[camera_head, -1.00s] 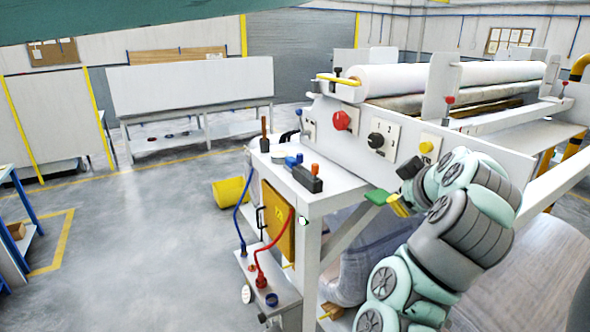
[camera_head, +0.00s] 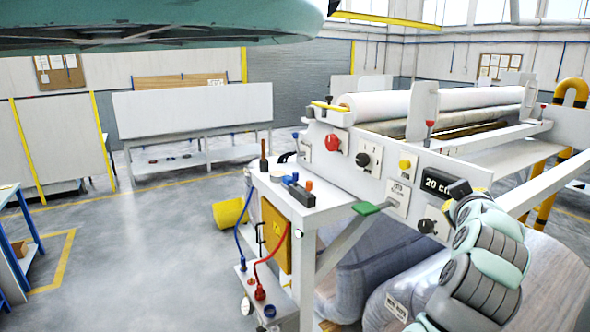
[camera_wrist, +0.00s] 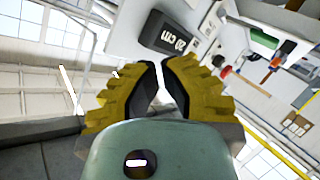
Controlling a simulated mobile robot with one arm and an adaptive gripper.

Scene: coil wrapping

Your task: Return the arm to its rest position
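My gripper (camera_wrist: 158,68) shows in the wrist view with two yellow fingers and dark inner pads. The fingertips are close together with a narrow gap between them, and nothing is held there. In the head view, my grey and pale green arm is folded at the right. Its dark end stands in front of the machine's control panel (camera_head: 372,158), close to the black display reading "20 cm" (camera_head: 441,184). In the wrist view the same display (camera_wrist: 170,35) lies beyond the fingertips. Whether the arm touches the panel cannot be told.
The wrapping machine carries a white roll (camera_head: 380,105). Large wrapped coils (camera_head: 375,265) lie below.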

